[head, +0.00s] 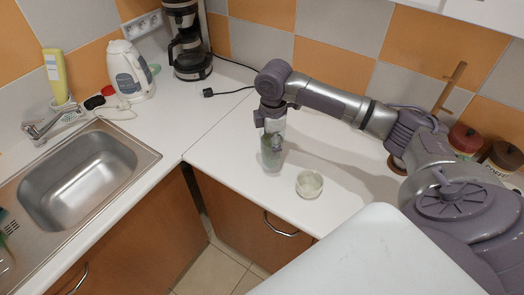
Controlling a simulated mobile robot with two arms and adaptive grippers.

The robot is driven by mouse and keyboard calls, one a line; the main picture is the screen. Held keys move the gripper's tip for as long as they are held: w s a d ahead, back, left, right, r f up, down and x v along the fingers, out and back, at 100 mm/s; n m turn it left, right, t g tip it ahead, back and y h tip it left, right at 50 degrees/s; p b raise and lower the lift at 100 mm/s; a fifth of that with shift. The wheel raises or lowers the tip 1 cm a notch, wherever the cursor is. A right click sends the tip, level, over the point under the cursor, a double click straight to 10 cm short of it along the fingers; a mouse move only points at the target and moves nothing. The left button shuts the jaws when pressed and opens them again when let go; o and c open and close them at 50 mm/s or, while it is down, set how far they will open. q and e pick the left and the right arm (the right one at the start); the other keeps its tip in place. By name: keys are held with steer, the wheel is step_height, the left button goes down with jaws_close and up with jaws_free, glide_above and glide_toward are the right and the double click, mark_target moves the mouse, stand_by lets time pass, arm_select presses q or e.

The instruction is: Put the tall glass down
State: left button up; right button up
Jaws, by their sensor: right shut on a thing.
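The tall glass (269,158) is a clear, greenish tumbler over the white counter, in the middle of the head view. My right gripper (272,137) comes down from above and is shut on the glass near its top. The glass is upright; I cannot tell whether its base touches the counter. The gripper hides part of the rim. My left gripper does not show.
A short glass (309,184) stands on the counter just right of the tall glass. A steel sink (80,180) is at left. A white kettle (130,75) and a coffee maker (188,42) stand at the back. Jars (466,138) stand at right. Counter left of the tall glass is clear.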

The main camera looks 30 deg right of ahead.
steer(key=s+d+r, duration=0.1)
steer(key=s, duration=0.1)
steer(key=s+d+r+b, duration=0.1)
steer(key=s+r, duration=0.1)
steer(key=s+d+r+b, duration=0.1)
steer(key=s, duration=0.2)
steer(key=shift+d+r, duration=0.3)
steer(key=shift+d, duration=0.05)
steer(key=s+a+r, duration=0.1)
steer(key=s+a, duration=0.1)
steer(key=a, duration=0.2)
steer(key=w+a+f+p, duration=0.1)
steer(key=w+a+f, duration=0.1)
steer(key=w+f, duration=0.1)
steer(key=w+a+f+p, duration=0.1)
steer(key=w+a+f, duration=0.1)
steer(key=w+f, duration=0.1)
steer(key=w+a+f+p, duration=0.2)
steer(key=w+f, duration=0.1)
steer(key=f, duration=0.1)
steer(key=shift+w+f, duration=0.1)
steer(key=shift+w, duration=0.2)
steer(key=shift+f, duration=0.4)
steer(key=shift+f, duration=0.1)
steer(key=o, duration=1.3)
